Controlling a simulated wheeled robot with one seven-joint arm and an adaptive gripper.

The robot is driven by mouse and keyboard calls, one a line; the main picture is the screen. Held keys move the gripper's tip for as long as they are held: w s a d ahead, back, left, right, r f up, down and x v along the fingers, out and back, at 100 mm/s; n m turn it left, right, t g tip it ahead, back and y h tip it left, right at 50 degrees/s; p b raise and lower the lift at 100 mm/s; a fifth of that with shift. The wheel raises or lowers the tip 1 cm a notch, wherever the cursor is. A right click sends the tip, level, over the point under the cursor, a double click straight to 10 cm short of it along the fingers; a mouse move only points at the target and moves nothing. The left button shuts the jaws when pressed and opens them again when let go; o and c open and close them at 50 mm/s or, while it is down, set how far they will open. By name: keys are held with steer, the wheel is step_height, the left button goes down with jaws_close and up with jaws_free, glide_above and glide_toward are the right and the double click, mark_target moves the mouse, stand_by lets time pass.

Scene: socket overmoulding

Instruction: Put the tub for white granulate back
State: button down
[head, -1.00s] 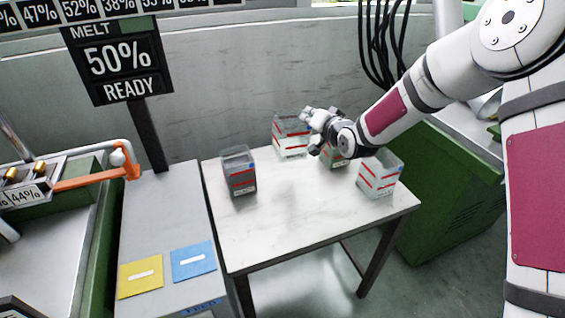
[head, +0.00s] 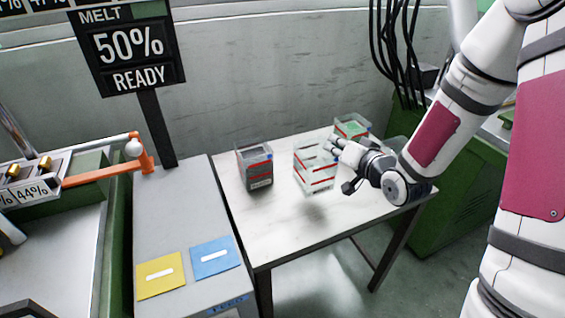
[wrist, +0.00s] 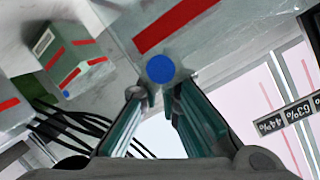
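A clear tub with red bands and a pale look (head: 314,176), which fits the tub for white granulate, is at the middle of the white table. My gripper (head: 335,148) is at its upper right edge, fingers closed in on the wall. In the wrist view, the tub's grey wall with a red band (wrist: 176,25) and a blue dot lies right at my fingertips (wrist: 155,93). I cannot tell whether its base touches the table. Its right upper corner is hidden by my fingers.
A tub with dark contents (head: 255,166) stands to the left, and one with green contents (head: 352,126) at the back. The white table (head: 285,222) is clear in front.

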steer(key=w+f, duration=0.2)
steer(key=w, duration=0.5)
steer(key=w+f+b, duration=0.1)
steer(key=w+f, duration=0.2)
steer(key=w, duration=0.5)
steer(key=shift+w+a, duration=0.15)
steer(key=shift+w, duration=0.15)
steer(key=shift+f, duration=0.1)
steer(key=c, duration=1.8)
jaws_free()
